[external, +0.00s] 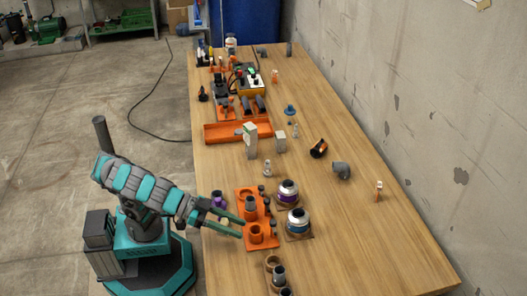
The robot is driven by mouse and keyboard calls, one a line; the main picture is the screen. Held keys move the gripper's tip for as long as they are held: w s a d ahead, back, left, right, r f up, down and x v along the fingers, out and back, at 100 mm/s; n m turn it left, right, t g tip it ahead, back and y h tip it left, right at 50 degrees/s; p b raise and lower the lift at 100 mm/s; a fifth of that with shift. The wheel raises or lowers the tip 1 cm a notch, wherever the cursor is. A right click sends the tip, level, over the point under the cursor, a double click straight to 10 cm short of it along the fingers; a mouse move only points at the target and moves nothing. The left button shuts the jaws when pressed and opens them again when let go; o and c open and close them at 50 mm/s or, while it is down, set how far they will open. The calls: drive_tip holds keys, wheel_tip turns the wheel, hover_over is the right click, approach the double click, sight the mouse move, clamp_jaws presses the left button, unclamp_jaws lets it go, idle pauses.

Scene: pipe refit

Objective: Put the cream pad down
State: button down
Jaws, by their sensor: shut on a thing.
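My gripper (241,229) reaches over the near left edge of the wooden table, with its two teal fingers pointing right. A small cream pad (224,221) shows between the fingers, and the gripper is shut on it. The pad is small in this view, and I cannot tell its exact height above the table. The fingertips are at the left side of an orange fixture plate (245,195), which carries a grey fitting and an orange ring (256,234).
A purple part (218,199) stands just beyond the fingers. Two jars (298,222) (287,192) on brown bases stand right of the plate. A holder with grey fittings (278,273) is at the near edge. The table's right-hand near part (380,245) is clear.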

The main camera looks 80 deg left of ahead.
sight(235, 258)
drive_tip(key=shift+h, duration=0.3)
drive_tip(key=f, duration=0.7)
drive_tip(key=d+f, duration=0.1)
drive_tip(key=f, duration=0.2)
drive_tip(key=shift+s+f, duration=0.2)
drive_tip(key=shift+f+b, duration=0.2)
drive_tip(key=shift+b, duration=0.25)
drive_tip(key=shift+c, duration=2.3)
unclamp_jaws()
drive_tip(key=shift+r, duration=0.15)
drive_tip(key=shift+r+p, duration=0.2)
drive_tip(key=shift+p, duration=0.15)
drive_tip(key=v, duration=1.2)
drive_tip(key=shift+b, duration=0.45)
drive_tip(key=shift+d, duration=0.1)
